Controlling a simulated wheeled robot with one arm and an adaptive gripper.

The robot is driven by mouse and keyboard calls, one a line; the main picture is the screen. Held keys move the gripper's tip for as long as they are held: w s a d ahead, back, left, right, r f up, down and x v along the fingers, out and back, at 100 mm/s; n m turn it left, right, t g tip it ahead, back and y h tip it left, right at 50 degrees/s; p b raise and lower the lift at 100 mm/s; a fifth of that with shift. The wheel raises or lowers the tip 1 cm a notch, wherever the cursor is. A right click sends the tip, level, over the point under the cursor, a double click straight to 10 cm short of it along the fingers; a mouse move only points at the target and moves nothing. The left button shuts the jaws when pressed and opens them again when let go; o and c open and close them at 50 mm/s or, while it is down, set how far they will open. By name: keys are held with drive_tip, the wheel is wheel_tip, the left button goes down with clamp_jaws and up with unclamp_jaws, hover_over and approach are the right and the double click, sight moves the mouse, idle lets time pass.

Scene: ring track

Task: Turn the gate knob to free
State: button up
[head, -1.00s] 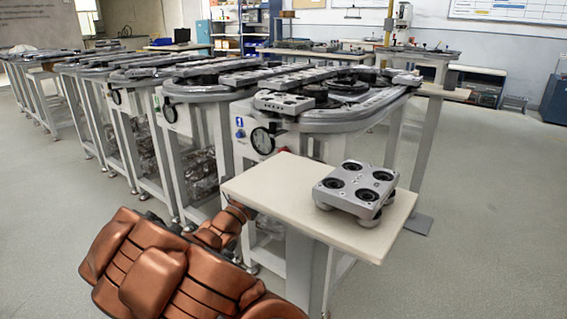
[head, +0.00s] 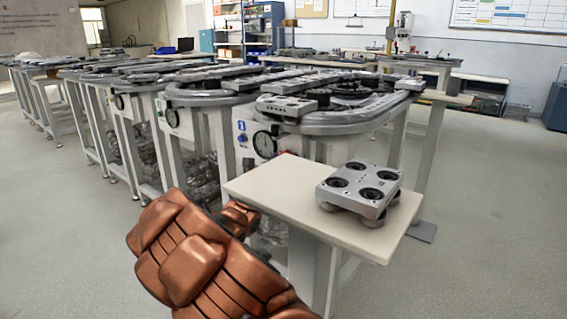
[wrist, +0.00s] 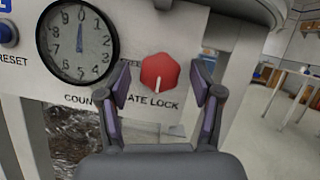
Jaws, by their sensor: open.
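The red gate knob (wrist: 160,73) is on the pale front panel (wrist: 190,45) in the wrist view. Its white pointer mark points down, slightly left, towards a label of which "ATE LOCK" shows. A partly hidden word ending in "EE" is to the knob's upper left. My gripper (wrist: 162,97) is open, with one finger on each side of the knob in the picture and nothing between the tips. Whether the fingers touch the knob or stop short of it, I cannot tell. In the head view my arm hides the gripper.
A round dial (wrist: 75,40) with its needle at 0 is left of the knob, and a blue reset button (wrist: 8,33) is further left. In the head view a small table (head: 270,185) bearing a grey four-hole block (head: 358,188) stands close to my arm. Open floor is at right.

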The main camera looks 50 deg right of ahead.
drive_tip(key=shift+c, duration=0.4)
drive_tip(key=c, duration=1.1)
drive_tip(key=shift+o, duration=0.2)
drive_tip(key=shift+m, duration=0.3)
drive_tip(key=shift+w+d+r+m+g+y+p, duration=0.1)
drive_tip(key=shift+m+g+y+p, duration=0.45)
drive_tip(key=shift+m+g, duration=2.15)
drive_tip(key=shift+w+a+r+m+g+y+p, duration=0.1)
drive_tip(key=shift+m+g+y+p, duration=0.5)
drive_tip(key=shift+m, duration=4.45)
drive_tip(key=shift+w+d+m+g+y+p, duration=0.2)
drive_tip(key=shift+m+g+y, duration=0.9)
drive_tip(key=shift+m, duration=2.75)
drive_tip(key=shift+s+a+h, duration=0.1)
drive_tip(key=shift+s+h, duration=0.05)
drive_tip(key=shift+h, duration=0.1)
